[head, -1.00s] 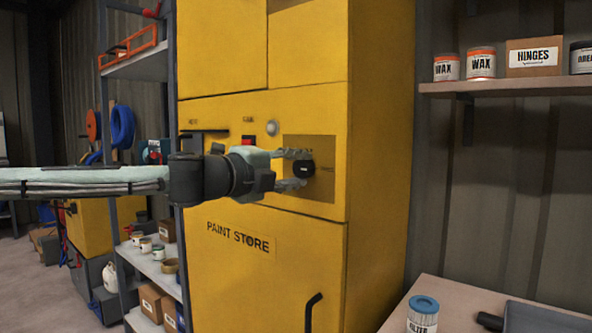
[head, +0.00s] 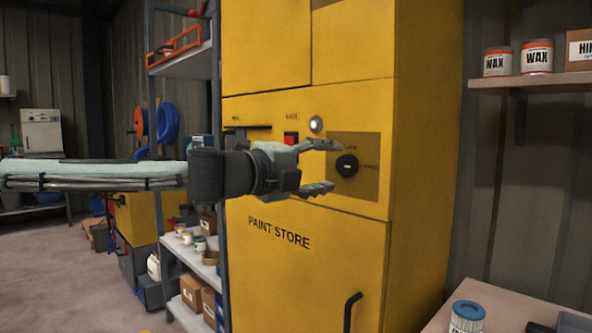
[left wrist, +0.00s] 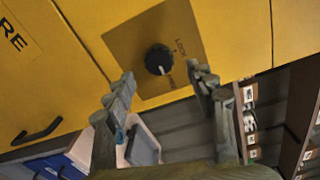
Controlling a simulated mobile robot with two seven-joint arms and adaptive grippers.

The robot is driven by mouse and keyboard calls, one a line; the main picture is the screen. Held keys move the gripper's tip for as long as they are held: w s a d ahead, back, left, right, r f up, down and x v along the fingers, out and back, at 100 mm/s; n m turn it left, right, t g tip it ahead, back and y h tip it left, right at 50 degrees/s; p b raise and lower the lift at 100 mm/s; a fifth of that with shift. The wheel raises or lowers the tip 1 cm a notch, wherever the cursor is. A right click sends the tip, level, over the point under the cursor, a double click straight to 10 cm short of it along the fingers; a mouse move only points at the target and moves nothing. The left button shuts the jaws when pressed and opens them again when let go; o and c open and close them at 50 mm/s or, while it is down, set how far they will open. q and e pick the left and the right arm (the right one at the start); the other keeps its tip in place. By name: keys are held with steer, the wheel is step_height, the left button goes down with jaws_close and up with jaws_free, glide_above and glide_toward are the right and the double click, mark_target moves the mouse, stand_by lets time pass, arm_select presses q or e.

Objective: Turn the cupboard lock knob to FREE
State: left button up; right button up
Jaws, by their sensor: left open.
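The black lock knob (head: 347,165) sits on a darker square plate (head: 372,186) on the yellow cupboard (head: 300,205). It has a small white mark; which label the mark points to is hard to tell in the head view. In the left wrist view the knob (left wrist: 158,59) shows in full, its white mark towards the lower right, with a label reading LOCK to its right. My left gripper (head: 333,166) is open and empty, its fingertips just short of the knob, one higher and one lower. The fingers also show in the left wrist view (left wrist: 161,75). My right gripper is out of view.
A round pale lamp (head: 316,124) and a red square (head: 291,138) are above my left gripper. A black door handle (head: 351,312) is below. A shelf (head: 520,82) with wax tins is at right.

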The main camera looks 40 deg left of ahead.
arm_select(q)
steer(key=s, duration=0.8)
steer(key=shift+a+r, duration=0.2)
steer(key=shift+a, duration=0.1)
steer(key=shift+w, duration=0.1)
